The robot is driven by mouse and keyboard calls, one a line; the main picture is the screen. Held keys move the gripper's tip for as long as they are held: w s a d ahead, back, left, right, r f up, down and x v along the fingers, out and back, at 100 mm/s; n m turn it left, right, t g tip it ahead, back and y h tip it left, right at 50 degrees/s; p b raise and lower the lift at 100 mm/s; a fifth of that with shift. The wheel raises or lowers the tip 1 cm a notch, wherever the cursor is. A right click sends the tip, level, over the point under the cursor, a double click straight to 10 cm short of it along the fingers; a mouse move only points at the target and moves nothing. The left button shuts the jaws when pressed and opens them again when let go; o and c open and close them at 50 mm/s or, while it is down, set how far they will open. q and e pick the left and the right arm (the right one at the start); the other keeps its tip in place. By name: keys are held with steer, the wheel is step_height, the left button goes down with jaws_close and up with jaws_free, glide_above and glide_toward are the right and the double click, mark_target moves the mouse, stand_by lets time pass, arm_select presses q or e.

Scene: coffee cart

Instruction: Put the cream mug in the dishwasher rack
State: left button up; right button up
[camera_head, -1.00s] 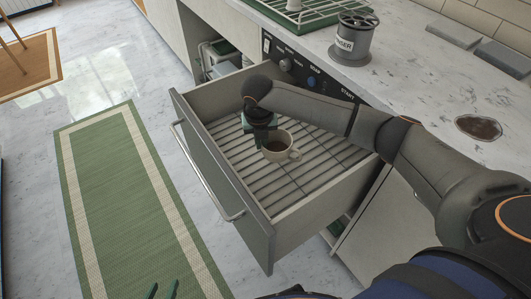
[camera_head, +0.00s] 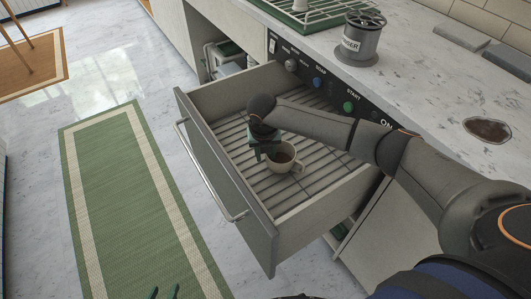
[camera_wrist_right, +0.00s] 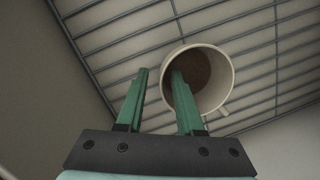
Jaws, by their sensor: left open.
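The cream mug (camera_head: 293,166) is upright on the wire rack (camera_head: 243,187) inside the pulled-out dishwasher drawer, with its handle to the right and a dark inside. My right gripper (camera_head: 266,154) is at the mug's left side. In the right wrist view the mug (camera_wrist_right: 229,80) lies past the fingers of my right gripper (camera_wrist_right: 158,75), which are spread. One finger overlaps the mug's opening and the other is outside, apart from the wall. My left gripper (camera_head: 163,292) shows only its green fingertips at the bottom edge, apart and empty.
The drawer front (camera_head: 222,180) with its bar handle faces left. A counter (camera_head: 420,85) above holds a grey rinser (camera_head: 360,38) and a green drying tray (camera_head: 305,22). A control panel (camera_head: 330,85) sits behind the drawer. The floor and green rug (camera_head: 125,190) are clear.

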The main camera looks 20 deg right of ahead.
steer(key=shift+r, duration=0.1)
step_height(320, 180, up, 12)
steer(key=s+a+p, duration=0.1)
steer(key=s+p, duration=0.1)
steer(key=shift+a+p, duration=0.15)
steer(key=shift+p, duration=0.25)
stand_by(0.4)
stand_by(0.6)
